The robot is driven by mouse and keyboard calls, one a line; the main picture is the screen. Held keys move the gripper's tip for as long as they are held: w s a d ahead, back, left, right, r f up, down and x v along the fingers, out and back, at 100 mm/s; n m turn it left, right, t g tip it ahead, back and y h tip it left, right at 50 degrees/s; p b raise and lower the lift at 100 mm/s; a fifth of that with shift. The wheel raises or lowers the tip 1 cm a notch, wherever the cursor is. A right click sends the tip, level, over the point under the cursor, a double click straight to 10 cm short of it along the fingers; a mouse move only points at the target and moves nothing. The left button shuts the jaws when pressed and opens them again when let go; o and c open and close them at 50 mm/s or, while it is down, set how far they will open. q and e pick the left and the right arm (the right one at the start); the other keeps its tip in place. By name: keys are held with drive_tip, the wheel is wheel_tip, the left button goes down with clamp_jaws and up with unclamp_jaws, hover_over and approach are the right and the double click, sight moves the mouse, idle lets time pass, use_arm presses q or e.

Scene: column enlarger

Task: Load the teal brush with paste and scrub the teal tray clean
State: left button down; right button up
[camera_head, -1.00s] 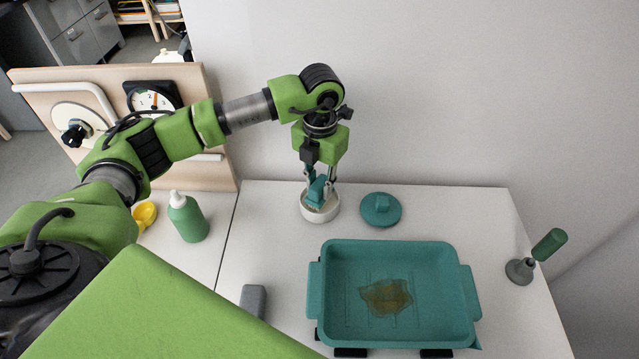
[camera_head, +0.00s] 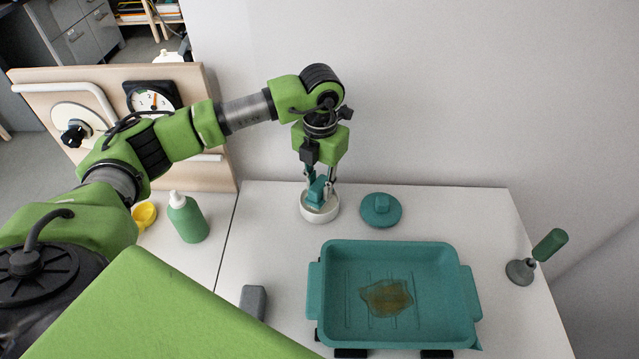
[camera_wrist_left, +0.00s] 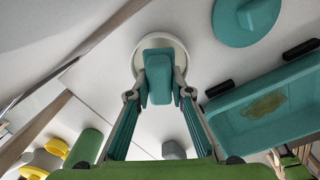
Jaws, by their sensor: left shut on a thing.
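The teal brush (camera_head: 318,190) is upright in my left gripper (camera_head: 319,186), which is shut on it. Its lower end is in or over the white round pot (camera_head: 320,211); whether its bristles touch paste is hidden. The left wrist view also shows the brush (camera_wrist_left: 158,78) between the fingers, with the pot's rim (camera_wrist_left: 137,58) around it. The teal tray (camera_head: 344,256) is at front right with a brown stain (camera_head: 387,297) on its floor. A teal lid with a knob (camera_head: 381,211) lies right of the pot.
A green bottle (camera_head: 188,219) and a yellow object (camera_head: 145,214) stand at left. A grey block (camera_head: 253,300) lies left of the tray. A green-handled tool on a grey base (camera_head: 547,246) stands at far right. A wall rises behind the table.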

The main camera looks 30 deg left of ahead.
sight(320, 183)
use_arm(q)
drive_tip(key=shift+r+p, duration=1.85)
drive_tip(key=shift+r, duration=1.65)
